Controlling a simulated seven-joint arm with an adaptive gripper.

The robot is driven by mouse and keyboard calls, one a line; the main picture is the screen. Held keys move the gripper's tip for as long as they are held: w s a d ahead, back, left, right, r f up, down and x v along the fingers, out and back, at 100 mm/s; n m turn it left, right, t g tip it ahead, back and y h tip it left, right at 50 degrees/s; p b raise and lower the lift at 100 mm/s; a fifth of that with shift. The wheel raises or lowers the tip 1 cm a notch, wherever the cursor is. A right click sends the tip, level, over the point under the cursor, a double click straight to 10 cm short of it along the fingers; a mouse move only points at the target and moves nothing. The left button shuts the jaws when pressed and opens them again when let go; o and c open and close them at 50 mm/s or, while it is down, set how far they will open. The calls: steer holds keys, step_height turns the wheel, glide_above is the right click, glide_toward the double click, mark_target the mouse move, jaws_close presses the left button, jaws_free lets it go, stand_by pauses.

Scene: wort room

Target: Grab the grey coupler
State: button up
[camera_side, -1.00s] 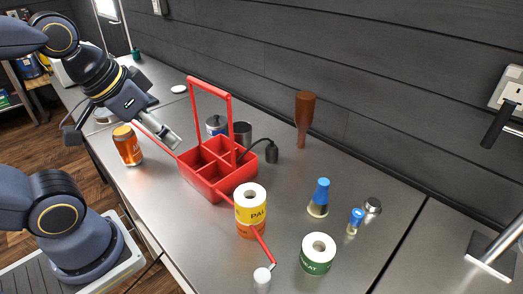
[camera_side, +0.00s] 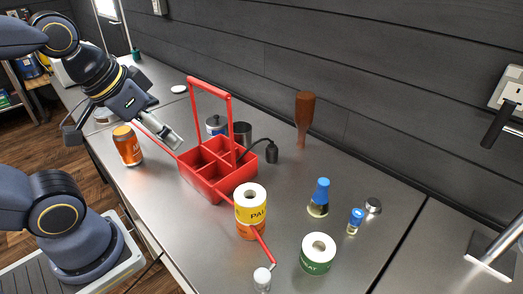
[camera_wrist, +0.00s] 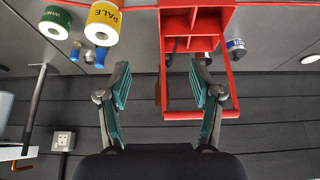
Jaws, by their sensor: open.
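A short, round grey metal piece (camera_side: 373,205), which looks like the grey coupler, lies on the steel bench at the right in the side view, beside a small blue-capped vial (camera_side: 356,221). My gripper (camera_side: 174,139) is open and empty above the left end of the red caddy (camera_side: 203,187), well to the left of the grey piece. In the wrist view my gripper (camera_wrist: 160,76) shows its two green-padded fingers apart, with the red caddy (camera_wrist: 232,75) beyond them.
A larger blue-capped bottle (camera_side: 319,197) and a green-banded roll (camera_side: 317,255) stand near the grey piece. A yellow-and-orange roll (camera_side: 250,210), a grey cup (camera_side: 243,131), a brown upright object (camera_side: 304,118) and an orange can (camera_side: 127,146) stand around the caddy. Its tall handle rises beside my gripper.

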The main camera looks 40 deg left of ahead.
steer(key=n+g, duration=0.3)
steer(key=g, duration=0.3)
glide_above(261, 275)
step_height(261, 275, down, 8)
step_height(261, 275, down, 10)
steer(key=shift+r, duration=0.15)
steer(key=shift+f, duration=3.05)
steer(key=c, duration=1.2)
steer(key=shift+r, duration=0.1)
